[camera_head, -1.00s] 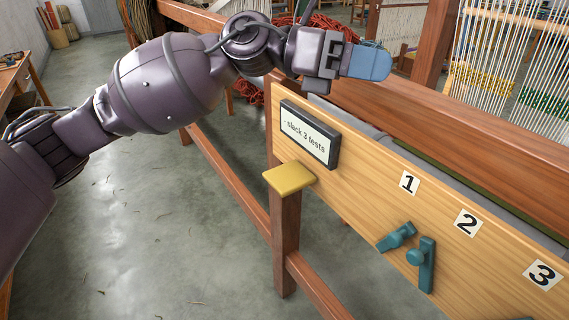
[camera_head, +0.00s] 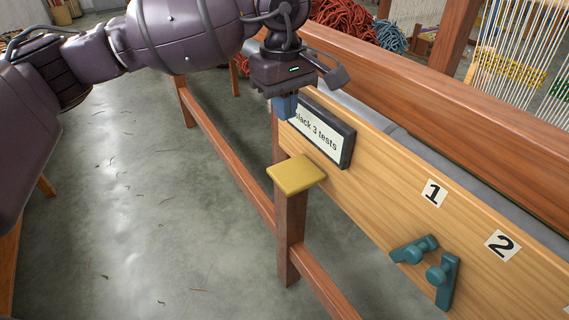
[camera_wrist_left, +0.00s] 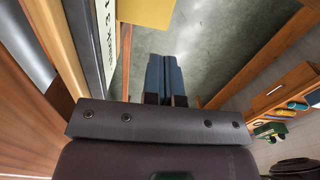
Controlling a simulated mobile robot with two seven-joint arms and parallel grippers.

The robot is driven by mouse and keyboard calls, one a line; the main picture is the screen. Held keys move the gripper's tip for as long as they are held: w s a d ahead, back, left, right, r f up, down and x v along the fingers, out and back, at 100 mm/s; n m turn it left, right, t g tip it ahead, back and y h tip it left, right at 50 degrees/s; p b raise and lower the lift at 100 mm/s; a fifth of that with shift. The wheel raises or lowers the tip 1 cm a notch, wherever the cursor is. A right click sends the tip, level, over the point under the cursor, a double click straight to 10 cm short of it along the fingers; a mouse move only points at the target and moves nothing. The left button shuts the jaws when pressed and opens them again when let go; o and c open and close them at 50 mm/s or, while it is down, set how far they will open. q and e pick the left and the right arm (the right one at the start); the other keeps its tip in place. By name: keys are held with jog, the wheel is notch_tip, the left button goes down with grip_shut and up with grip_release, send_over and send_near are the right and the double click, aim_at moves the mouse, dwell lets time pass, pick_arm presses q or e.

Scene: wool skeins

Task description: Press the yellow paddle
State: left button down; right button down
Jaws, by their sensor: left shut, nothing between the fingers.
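The yellow paddle (camera_head: 296,175) is a flat square pad on top of a wooden post, beside the wooden panel. It also shows at the top of the left wrist view (camera_wrist_left: 146,12), partly cut off by the frame edge. My left gripper (camera_head: 285,107) points down, above and a little behind the paddle, apart from it. Its blue fingers are shut together and empty; they also show in the left wrist view (camera_wrist_left: 164,78). My right gripper is not in view.
Red wool (camera_head: 345,22) lies at the back. Open concrete floor (camera_head: 150,200) is at the left.

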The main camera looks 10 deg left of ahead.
aim_at(283, 176)
pick_arm(q)
jog(key=shift+s+a+m, duration=0.1)
jog(key=shift+a+m, duration=0.05)
jog(key=shift+m, duration=0.15)
notch_tip(283, 176, down, 13)
jog(key=shift+r, duration=0.1)
jog(key=shift+f, duration=0.65)
dwell(0.4)
